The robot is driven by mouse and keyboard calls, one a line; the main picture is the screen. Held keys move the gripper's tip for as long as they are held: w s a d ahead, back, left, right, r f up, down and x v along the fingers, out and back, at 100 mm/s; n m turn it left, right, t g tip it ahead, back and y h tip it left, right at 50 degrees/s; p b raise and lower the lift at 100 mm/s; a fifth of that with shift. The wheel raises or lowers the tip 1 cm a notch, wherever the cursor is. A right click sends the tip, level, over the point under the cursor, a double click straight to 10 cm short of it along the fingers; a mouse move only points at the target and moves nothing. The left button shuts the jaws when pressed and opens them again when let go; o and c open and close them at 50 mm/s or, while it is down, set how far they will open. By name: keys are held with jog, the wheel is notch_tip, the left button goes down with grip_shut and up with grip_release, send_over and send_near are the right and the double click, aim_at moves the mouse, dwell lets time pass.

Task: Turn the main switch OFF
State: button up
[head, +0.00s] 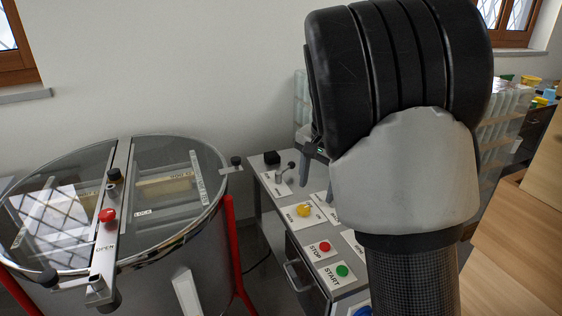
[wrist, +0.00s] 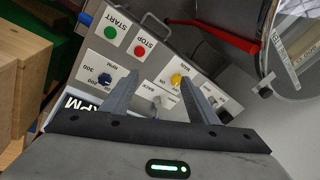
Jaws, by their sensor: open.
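The main switch is a yellow knob (head: 303,210) on a white labelled plate on the grey control panel. In the wrist view the yellow knob (wrist: 177,79) shows just beside the tip of the right-hand finger; I cannot tell whether they touch. My gripper (wrist: 159,74) is open, with nothing between its fingers, over the panel. In the head view my arm hides most of the gripper and the panel's right part. Which way the knob is set is too small to tell.
A round glass-lidded tank (head: 188,228) with red legs stands at the left. Clear racks stand behind my arm.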

jog(key=w+a+f+m+h+p, duration=0.1)
jog(key=w+a+h+p, duration=0.15)
jog(key=w, duration=0.45)
jog(key=h+p, duration=0.1)
jog(key=p, duration=0.1)
send_near(304, 208)
jog(key=p+x, duration=0.1)
jog(key=x, duration=0.7)
jog(key=shift+a+f, duration=0.1)
jog(key=shift+c, duration=0.4)
jog(key=c, duration=1)
jog(key=shift+o, duration=0.2)
jog(key=n+t+b, duration=0.1)
jog(key=n+b, duration=0.1)
jog(key=shift+s+f+y+b, duration=0.1)
jog(key=shift+f+y+b, duration=0.1)
jog(key=shift+y+b, duration=0.15)
jog(key=shift+n+y+b, duration=0.3)
jog(key=shift+n+b, duration=0.25)
jog(key=shift+n, duration=0.35)
jog(key=shift+r+n+t, duration=0.25)
jog(key=shift+n+t, duration=0.05)
